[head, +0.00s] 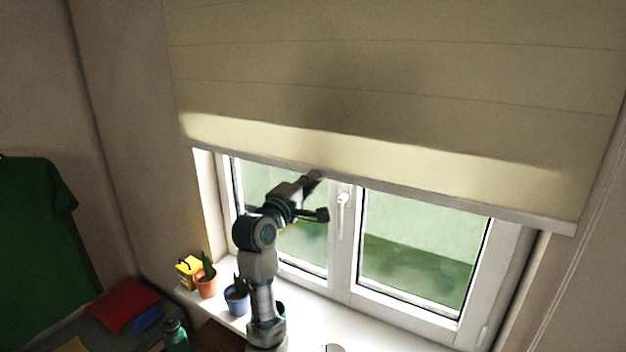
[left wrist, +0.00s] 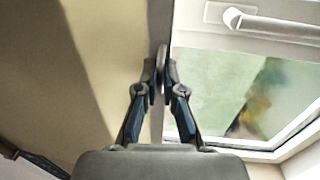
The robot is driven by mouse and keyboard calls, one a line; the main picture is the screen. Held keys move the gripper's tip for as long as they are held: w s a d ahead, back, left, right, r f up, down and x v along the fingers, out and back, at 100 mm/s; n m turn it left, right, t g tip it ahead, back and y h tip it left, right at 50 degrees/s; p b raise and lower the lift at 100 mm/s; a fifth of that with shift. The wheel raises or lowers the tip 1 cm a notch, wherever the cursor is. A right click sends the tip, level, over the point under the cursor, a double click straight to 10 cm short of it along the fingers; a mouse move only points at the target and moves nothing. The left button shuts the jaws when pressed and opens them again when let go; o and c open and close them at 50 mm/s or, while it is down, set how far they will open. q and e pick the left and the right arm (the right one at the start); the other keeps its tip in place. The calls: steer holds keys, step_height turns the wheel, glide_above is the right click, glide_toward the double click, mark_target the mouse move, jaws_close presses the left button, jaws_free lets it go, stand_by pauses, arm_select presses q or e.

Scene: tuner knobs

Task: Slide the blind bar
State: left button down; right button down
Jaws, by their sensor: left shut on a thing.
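The blind bar (head: 420,198) is a pale strip along the bottom edge of the beige blind (head: 400,110), which covers the upper part of the window. In the head view my left gripper (head: 316,176) reaches up to the bar, left of its middle. In the left wrist view the two fingers of the left gripper (left wrist: 162,85) are closed on the edge of the blind bar (left wrist: 162,55), with the blind (left wrist: 100,60) to the left and the window glass to the right. My right gripper is not in view.
The window (head: 342,240) has a white handle (head: 343,205) in its middle. On the sill stand a blue pot (head: 236,298), an orange pot (head: 205,284) and a yellow item (head: 188,270).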

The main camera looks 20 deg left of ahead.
arm_select(q)
steer(key=shift+a, duration=0.1)
steer(key=c, duration=1.3)
jaws_free()
steer(key=shift+a, duration=0.1)
steer(key=s, duration=0.4)
steer(key=s+a+f, duration=0.1)
steer(key=s, duration=0.6)
steer(key=shift+s+a+f, duration=0.35)
steer(key=shift+a+f, duration=0.05)
